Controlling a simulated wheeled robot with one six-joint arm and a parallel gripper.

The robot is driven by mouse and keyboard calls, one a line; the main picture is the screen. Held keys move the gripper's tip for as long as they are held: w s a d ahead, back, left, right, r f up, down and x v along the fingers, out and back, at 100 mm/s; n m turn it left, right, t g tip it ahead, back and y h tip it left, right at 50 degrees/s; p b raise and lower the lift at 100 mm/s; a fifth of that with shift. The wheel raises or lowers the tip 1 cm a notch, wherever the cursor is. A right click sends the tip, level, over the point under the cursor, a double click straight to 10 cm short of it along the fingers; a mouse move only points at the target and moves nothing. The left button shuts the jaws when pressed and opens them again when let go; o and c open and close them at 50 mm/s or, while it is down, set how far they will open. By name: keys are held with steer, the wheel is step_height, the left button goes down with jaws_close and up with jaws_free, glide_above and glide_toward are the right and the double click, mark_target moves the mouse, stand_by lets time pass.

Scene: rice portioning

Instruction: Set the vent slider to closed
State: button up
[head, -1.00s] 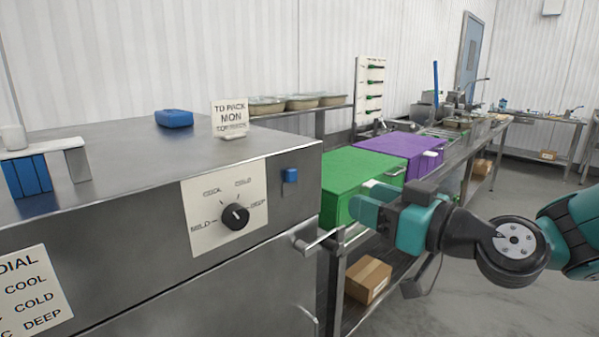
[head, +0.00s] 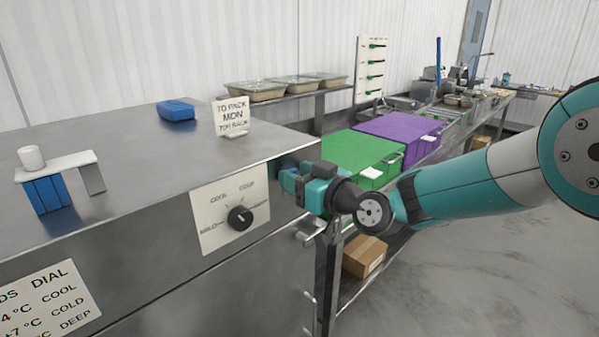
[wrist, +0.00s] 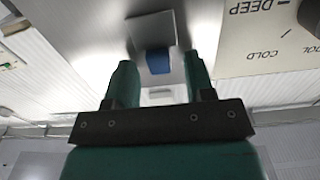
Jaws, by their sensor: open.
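The vent slider shows in the wrist view as a small blue knob (wrist: 158,62) in front of a grey plate (wrist: 153,30) on the steel cabinet's front. My gripper (head: 298,183) is open at the cabinet front, just right of the dial panel. In the wrist view its two teal fingers stand to either side of the knob, with gaps showing. I cannot tell how deep the knob sits between them. In the head view the gripper hides most or all of the slider and its track. No slider markings are readable.
The dial (head: 240,218) is close left of my gripper. A cabinet handle (head: 310,231) is just below it. Green (head: 360,150) and purple (head: 400,125) boxes stand to the right. A sign (head: 231,116) and a blue block (head: 176,110) are on the cabinet top.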

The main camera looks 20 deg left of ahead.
mark_target(290, 199)
jaws_close()
step_height(290, 199, down, 6)
steer(key=b, duration=0.8)
steer(key=shift+f+b, duration=0.2)
steer(key=shift+b, duration=0.1)
jaws_free()
steer(key=b+v, duration=0.6)
steer(key=v, duration=1.1)
steer(key=shift+d+b, duration=0.25)
steer(key=shift+b, duration=0.15)
steer(key=shift+s, duration=0.15)
